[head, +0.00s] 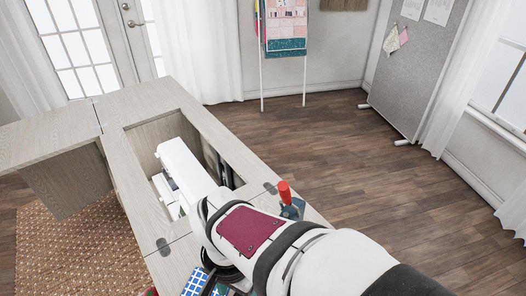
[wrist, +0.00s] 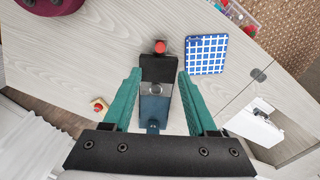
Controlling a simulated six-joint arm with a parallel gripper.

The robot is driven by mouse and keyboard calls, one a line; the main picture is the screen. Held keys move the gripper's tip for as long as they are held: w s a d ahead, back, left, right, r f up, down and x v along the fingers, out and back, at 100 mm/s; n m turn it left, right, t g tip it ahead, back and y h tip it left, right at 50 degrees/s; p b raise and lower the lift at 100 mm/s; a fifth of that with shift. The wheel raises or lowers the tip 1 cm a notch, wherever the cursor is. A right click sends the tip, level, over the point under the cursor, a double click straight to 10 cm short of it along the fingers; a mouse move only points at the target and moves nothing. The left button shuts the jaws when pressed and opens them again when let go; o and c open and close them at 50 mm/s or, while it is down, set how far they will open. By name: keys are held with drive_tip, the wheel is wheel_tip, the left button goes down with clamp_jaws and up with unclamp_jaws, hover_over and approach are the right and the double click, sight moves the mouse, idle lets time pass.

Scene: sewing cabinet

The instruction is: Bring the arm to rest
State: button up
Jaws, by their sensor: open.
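My gripper (wrist: 160,76) shows in the wrist view with its two green fingers spread wide apart. It is open, and nothing is pinched between the fingers. A dark clamp-like piece with a red knob (wrist: 160,47) shows between and beyond the fingers; I cannot tell the gap in height. In the head view a red-handled piece (head: 284,190) stands on the cabinet top beside my arm, likely the same one.
A white sewing machine (head: 180,165) sits in the well of the wooden cabinet (head: 115,165). An open box of coloured pieces (wrist: 242,12) is near.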

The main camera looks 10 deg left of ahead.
drive_tip(key=shift+r, duration=0.95)
drive_tip(key=s+d+y, duration=0.1)
drive_tip(key=s+d, duration=0.3)
drive_tip(key=d, duration=0.3)
drive_tip(key=s+d+r+m, duration=0.1)
drive_tip(key=s+d, duration=0.3)
drive_tip(key=d, duration=0.4)
drive_tip(key=shift+d+r+m+y, duration=0.15)
drive_tip(key=shift+r+m+y, duration=0.15)
drive_tip(key=shift+y, duration=0.1)
